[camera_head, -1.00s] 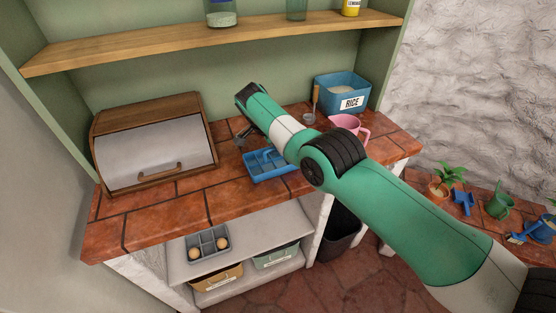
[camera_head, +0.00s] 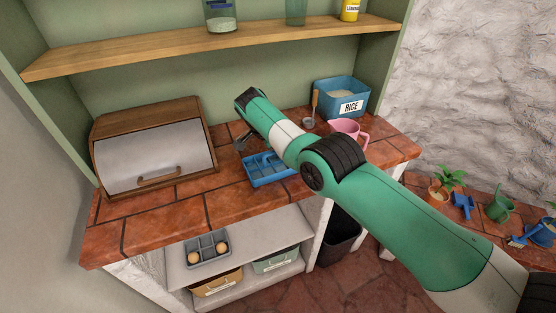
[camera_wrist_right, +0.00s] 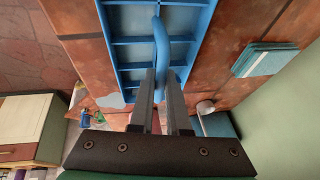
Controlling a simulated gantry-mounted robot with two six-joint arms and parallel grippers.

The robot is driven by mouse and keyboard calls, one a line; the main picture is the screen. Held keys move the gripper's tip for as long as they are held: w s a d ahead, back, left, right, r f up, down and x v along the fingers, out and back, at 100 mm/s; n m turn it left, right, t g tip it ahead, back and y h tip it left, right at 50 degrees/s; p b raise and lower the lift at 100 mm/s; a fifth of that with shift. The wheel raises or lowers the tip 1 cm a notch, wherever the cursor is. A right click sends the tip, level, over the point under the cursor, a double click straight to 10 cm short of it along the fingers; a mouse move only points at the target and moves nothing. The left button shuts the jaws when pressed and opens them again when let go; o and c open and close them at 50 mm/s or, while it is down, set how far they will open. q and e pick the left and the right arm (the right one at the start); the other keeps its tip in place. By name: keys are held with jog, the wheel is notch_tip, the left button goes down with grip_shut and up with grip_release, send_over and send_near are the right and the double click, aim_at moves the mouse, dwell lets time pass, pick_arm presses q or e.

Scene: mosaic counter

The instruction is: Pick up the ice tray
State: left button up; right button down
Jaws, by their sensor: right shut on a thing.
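The ice tray (camera_head: 256,180) is blue with several compartments. It is on or just above the tiled counter in the head view, partly behind my right arm. In the right wrist view the tray (camera_wrist_right: 117,42) fills the upper middle. My right gripper (camera_wrist_right: 161,73) has its fingers close on either side of the tray's raised blue bar (camera_wrist_right: 161,45) and is shut on it. In the head view my right arm hides most of the right gripper. My left gripper is in neither current view. I cannot tell whether the tray touches the counter.
A wooden bread box (camera_head: 148,104) stands left on the counter (camera_head: 150,215). A blue rice bin (camera_head: 340,97), a pink cup (camera_head: 351,131) and a scoop (camera_head: 312,108) stand to the right. A grey tray (camera_head: 205,247) is on the lower shelf. The front left counter is clear.

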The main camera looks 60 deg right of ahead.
jog(key=shift+r, duration=0.1)
jog(key=shift+r+p, duration=0.25)
jog(key=shift+p, duration=0.05)
notch_tip(320, 180, up, 3)
jog(key=shift+f+p, duration=0.2)
jog(key=shift+p, duration=0.75)
jog(key=a+b, duration=0.2)
jog(key=b, duration=0.3)
notch_tip(320, 180, up, 8)
jog(key=p, duration=1.5)
send_over(277, 169)
jog(key=s+a, duration=0.2)
jog(key=a, duration=0.2)
jog(key=s+a+r+p, duration=0.1)
jog(key=s+a+p, duration=0.1)
jog(key=a+p, duration=0.6)
jog(key=p, duration=0.3)
jog(key=shift+r+p, duration=0.3)
